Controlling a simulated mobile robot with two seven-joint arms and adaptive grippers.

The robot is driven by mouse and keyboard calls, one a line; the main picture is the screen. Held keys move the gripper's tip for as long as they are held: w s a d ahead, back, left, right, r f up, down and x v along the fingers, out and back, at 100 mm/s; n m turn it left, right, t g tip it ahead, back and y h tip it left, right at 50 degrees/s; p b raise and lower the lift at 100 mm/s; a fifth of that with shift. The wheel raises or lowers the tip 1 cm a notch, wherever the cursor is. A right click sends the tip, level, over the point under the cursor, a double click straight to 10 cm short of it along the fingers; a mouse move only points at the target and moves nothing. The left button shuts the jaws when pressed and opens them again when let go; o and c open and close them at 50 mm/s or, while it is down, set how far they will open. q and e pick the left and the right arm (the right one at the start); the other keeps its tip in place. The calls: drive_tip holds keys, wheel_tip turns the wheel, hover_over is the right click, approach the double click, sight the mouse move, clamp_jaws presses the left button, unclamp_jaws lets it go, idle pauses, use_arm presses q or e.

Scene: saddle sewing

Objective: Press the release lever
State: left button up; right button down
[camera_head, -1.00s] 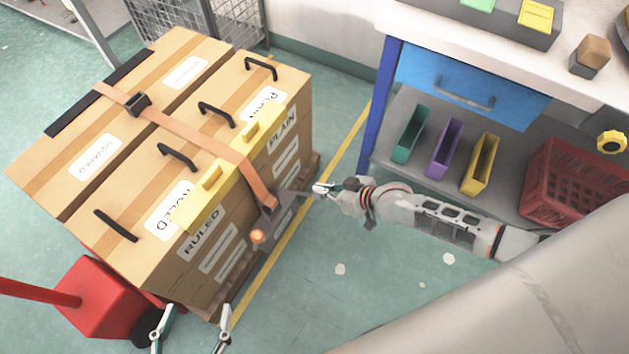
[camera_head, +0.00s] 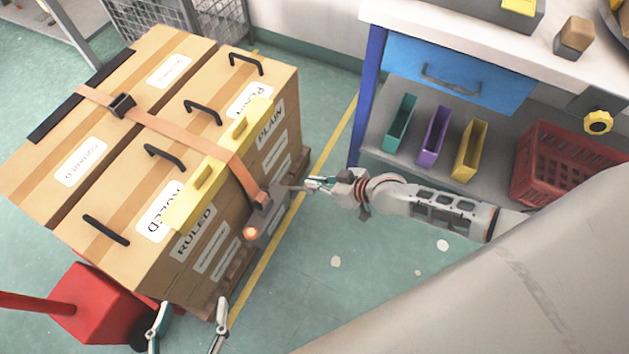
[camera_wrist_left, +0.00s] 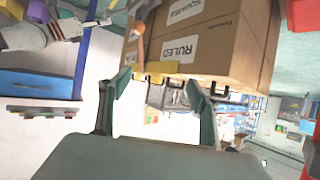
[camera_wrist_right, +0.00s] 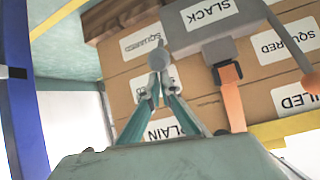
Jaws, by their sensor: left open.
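A grey ratchet unit (camera_head: 268,215) with an orange-tipped handle (camera_head: 250,233) sits on the side of the strapped cartons. In the right wrist view, the unit bears a SLACK label (camera_wrist_right: 207,14). A thin grey lever (camera_head: 291,188) sticks out from it towards my right gripper (camera_head: 311,184). In the right wrist view, my right gripper (camera_wrist_right: 160,82) has its fingers together at the lever's rounded grey end (camera_wrist_right: 159,57); whether they clasp it or only touch it is unclear. My left gripper (camera_head: 192,303) is open and empty in front of the cartons, also in the left wrist view (camera_wrist_left: 160,85).
An orange strap (camera_head: 180,138) crosses the cartons (camera_head: 110,205), which have yellow corner guards (camera_head: 205,180) and stand on a pallet. A red jack (camera_head: 90,300) is at the lower left. A bench with a blue drawer (camera_head: 455,72) stands right.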

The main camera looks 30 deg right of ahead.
drive_tip(key=shift+w+d+r+p, duration=0.1)
drive_tip(key=shift+w+r+p, duration=0.15)
drive_tip(key=shift+r+p, duration=0.5)
use_arm(q)
drive_tip(key=shift+m+g+y, duration=0.5)
drive_tip(key=shift+y, duration=0.3)
drive_tip(key=a+f+p, duration=0.1)
drive_tip(key=a+f, duration=0.1)
drive_tip(key=a, duration=0.1)
drive_tip(key=a+p, duration=0.1)
drive_tip(key=shift+s+a+f+p, duration=0.2)
drive_tip(key=shift+s+f+p, duration=0.15)
drive_tip(key=shift+s+f, duration=0.05)
use_arm(e)
drive_tip(key=d+f+v, duration=0.1)
drive_tip(key=v, duration=0.7)
drive_tip(key=shift+s+d, duration=0.15)
drive_tip(key=shift+s, duration=0.5)
drive_tip(key=shift+f, duration=0.15)
